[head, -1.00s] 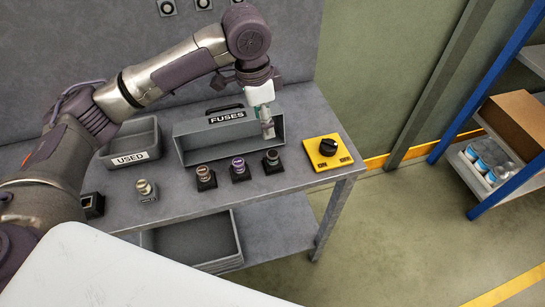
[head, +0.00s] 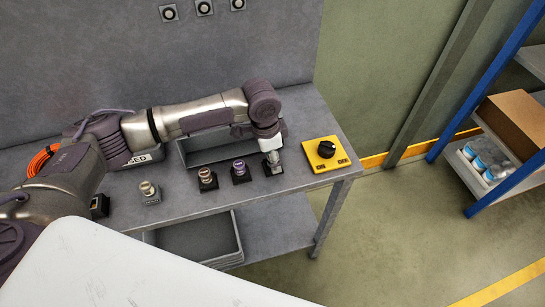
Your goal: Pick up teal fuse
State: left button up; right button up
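My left gripper (head: 271,156) points down at the rightmost black holder (head: 274,170) in the front row on the grey bench. Its fingers cover the dark-topped fuse there. The fingers are too small and overlapped to tell if they are open or shut on it. No clearly teal fuse shows. A brown-topped fuse (head: 205,174) and a purple-topped fuse (head: 239,166) stand upright in holders to the left. A pale fuse (head: 147,188) stands in a grey holder further left. My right gripper is not in view.
A yellow switch box (head: 325,154) with a black knob stands right of the gripper, near the bench's right edge. The used tray (head: 140,159) is largely covered by my arm. A grey bin (head: 205,232) is on the lower shelf. Shelving stands far right.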

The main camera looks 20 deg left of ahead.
pick_arm(q)
jog(key=shift+f, duration=0.15)
jog(key=shift+c, duration=0.4)
grip_shut()
